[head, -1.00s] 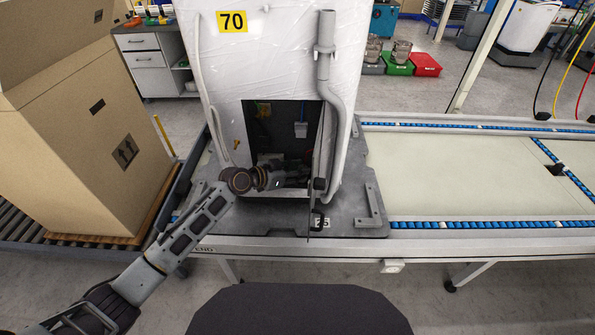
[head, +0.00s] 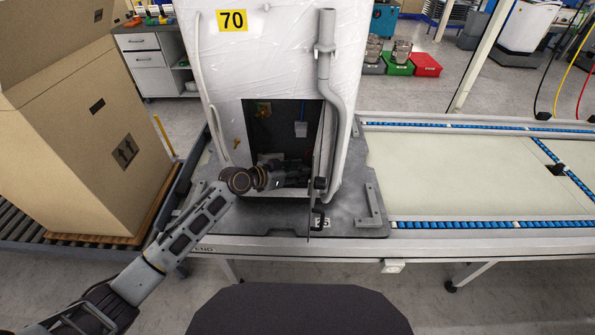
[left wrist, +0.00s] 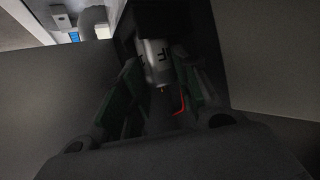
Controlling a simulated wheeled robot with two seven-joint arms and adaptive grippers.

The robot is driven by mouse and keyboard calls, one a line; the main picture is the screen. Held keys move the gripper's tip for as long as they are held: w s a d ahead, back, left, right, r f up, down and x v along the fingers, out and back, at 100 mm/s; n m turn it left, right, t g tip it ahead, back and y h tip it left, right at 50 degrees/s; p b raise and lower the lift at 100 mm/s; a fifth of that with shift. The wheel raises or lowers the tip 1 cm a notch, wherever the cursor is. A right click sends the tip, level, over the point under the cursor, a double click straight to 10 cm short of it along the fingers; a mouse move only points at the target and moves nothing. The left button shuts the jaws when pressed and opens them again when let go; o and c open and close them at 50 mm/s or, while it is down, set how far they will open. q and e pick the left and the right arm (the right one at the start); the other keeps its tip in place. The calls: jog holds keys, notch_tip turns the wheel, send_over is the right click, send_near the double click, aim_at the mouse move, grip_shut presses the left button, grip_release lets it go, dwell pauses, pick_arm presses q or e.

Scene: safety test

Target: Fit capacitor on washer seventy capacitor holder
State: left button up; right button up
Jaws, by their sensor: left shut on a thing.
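The white washer (head: 285,60), labelled 70, stands upright with a dark square opening low in its front. My left gripper (head: 298,174) reaches into this opening from the left, and its fingers are hard to make out in the shade. In the left wrist view, my left gripper (left wrist: 165,95) is shut on the capacitor (left wrist: 158,62), a pale grey cylinder with black letters, lying between the green-dark fingers. The capacitor is not distinguishable in the head view. I cannot pick out the capacitor holder in the dark interior. My right gripper is not in view.
The washer stands on a grey pallet (head: 350,218) on the conveyor (head: 455,180). A grey hose (head: 330,110) runs down its front right. A large cardboard box (head: 90,150) stands at left. Inside the opening are a small yellow part (head: 263,109) and a blue part (head: 301,129).

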pick_arm(q)
jog(key=shift+f+b, duration=0.2)
jog(key=shift+b, duration=0.1)
dwell(0.5)
jog(key=o, duration=1.1)
jog(key=shift+s+a, duration=0.1)
jog(key=v, duration=1.1)
jog(key=shift+s+a+r, duration=0.15)
jog(key=shift+a+r, duration=0.05)
jog(key=shift+a, duration=0.1)
dwell(0.6)
